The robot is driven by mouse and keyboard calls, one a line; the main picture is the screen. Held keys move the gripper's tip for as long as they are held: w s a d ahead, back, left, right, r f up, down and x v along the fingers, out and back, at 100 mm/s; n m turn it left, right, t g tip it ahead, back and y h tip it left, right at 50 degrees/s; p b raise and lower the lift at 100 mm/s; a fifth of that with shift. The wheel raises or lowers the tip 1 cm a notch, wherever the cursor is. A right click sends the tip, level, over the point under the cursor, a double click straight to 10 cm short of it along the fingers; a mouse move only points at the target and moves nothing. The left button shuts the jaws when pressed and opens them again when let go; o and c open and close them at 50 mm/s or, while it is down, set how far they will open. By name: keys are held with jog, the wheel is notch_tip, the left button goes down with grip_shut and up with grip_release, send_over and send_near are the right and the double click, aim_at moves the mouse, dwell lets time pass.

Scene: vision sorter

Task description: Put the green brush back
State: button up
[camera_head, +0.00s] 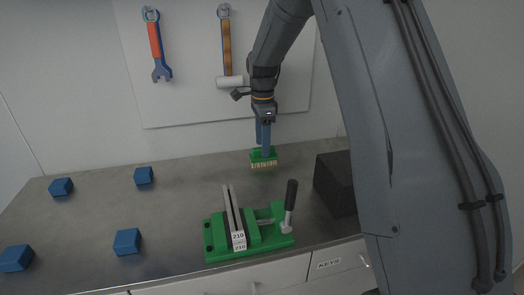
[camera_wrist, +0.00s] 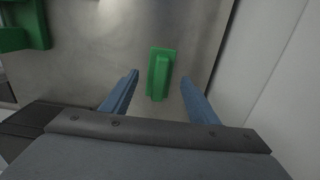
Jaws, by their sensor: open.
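The green brush (camera_head: 263,160) stands on the grey worktop near the back wall, its pale bristles facing the front. In the wrist view the brush (camera_wrist: 160,74) shows from above, with a raised green grip along its middle. My gripper (camera_head: 263,142) points down just above the brush in the head view. In the wrist view my gripper (camera_wrist: 160,84) is open, with one blue finger on each side of the brush and a gap to both. I cannot tell how far the fingertips are above the worktop.
A green vise (camera_head: 215,240) with a dark-handled lever stands in front of the brush. A black box (camera_head: 335,182) is to the right. Several blue blocks (camera_head: 144,175) lie on the left. A wrench (camera_head: 155,45) and a hammer (camera_head: 227,45) hang on the wall board (camera_head: 185,100).

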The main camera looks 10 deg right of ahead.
notch_tip(320, 180, up, 9)
jog(key=b, duration=0.2)
jog(key=shift+r, duration=0.15)
